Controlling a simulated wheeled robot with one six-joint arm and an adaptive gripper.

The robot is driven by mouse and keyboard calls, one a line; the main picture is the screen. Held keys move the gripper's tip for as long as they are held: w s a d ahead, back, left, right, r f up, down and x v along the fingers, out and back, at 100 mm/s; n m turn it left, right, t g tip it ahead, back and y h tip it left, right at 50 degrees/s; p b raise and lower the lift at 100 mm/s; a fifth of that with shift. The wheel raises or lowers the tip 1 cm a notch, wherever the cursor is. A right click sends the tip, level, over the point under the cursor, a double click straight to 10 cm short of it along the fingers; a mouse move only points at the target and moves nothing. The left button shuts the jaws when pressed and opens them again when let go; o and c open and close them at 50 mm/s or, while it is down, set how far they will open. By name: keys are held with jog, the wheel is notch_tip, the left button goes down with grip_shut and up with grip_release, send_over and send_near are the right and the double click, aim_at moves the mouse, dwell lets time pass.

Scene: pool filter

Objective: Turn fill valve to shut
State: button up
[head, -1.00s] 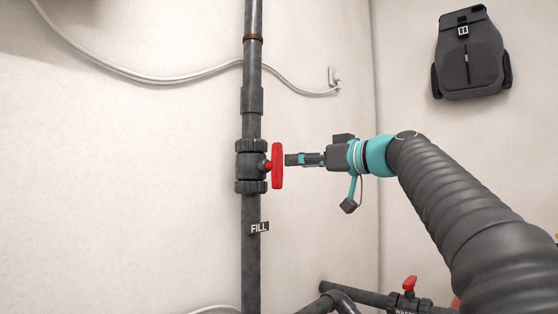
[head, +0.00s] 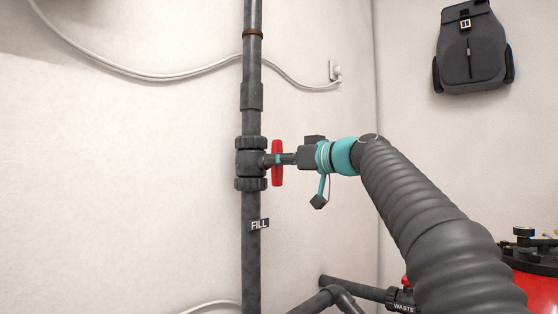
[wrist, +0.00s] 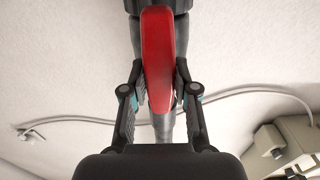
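The fill valve (head: 249,158) is a dark grey fitting on the vertical pipe, above a FILL label (head: 260,224). Its red handle (head: 277,174) stands upright, parallel to the pipe; it also shows large in the wrist view (wrist: 158,50). My gripper (head: 280,159) has come in from the right at the middle of the handle. In the wrist view, the fingers of my gripper (wrist: 160,75) stand on either side of the handle, close to it but looking open. Exact contact is hard to tell.
The pale wall is behind the pipe, with a grey cable (head: 185,76) running to an outlet (head: 335,71). A black backpack (head: 472,47) hangs at upper right. Below are a pipe marked WASTE (head: 402,306) and a red tank (head: 535,285). Left of the pipe is clear.

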grip_shut()
jog(key=m+p, duration=0.1)
jog(key=m, duration=0.3)
jog(key=shift+w+d+m, duration=0.1)
jog(key=shift+m, duration=0.3)
jog(key=m+p, duration=0.2)
jog(key=m, duration=0.2)
jog(key=shift+w+d+m, duration=0.1)
jog(key=shift+m, duration=0.2)
jog(key=m+p, duration=0.1)
jog(key=m, duration=0.3)
jog(key=shift+f+m+p, duration=0.15)
jog(key=shift+m+p, duration=0.15)
jog(key=shift+p, duration=0.05)
jog(key=shift+w+f+m+p, duration=0.15)
jog(key=shift+m+p, duration=0.25)
jog(key=shift+m, duration=0.6)
jog(key=shift+s+f+m+p, duration=0.1)
jog(key=shift+m+p, duration=0.3)
jog(key=shift+m, duration=0.6)
